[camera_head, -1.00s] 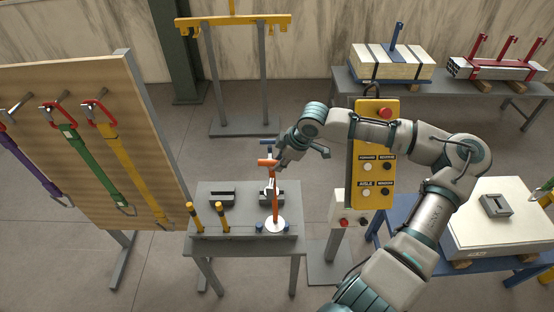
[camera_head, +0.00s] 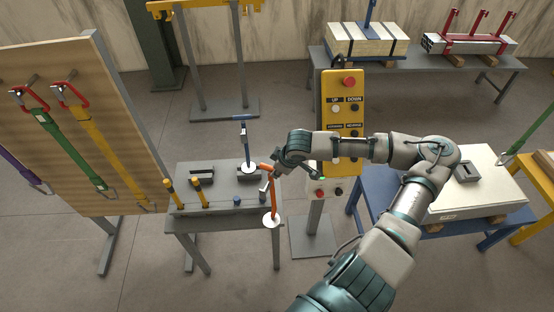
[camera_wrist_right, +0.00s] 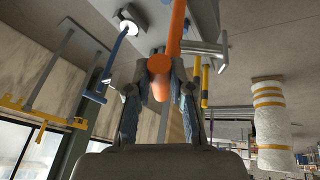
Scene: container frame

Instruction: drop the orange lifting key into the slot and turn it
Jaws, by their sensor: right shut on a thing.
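The orange lifting key (camera_head: 273,200) hangs upright from my right gripper (camera_head: 274,170), which is shut on it just below its crossbar. A white disc sits near the key's lower end, over the front right edge of the grey table (camera_head: 222,222). In the right wrist view the orange key (camera_wrist_right: 178,28) runs between the two fingers of the gripper (camera_wrist_right: 162,72). My left gripper is not in view.
A blue key (camera_head: 244,133) stands on the grey table, with yellow-handled tools (camera_head: 198,190) at its front left. A yellow push-button control box (camera_head: 343,110) stands behind my right arm, between table and slab. A strap board (camera_head: 75,130) is at the left.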

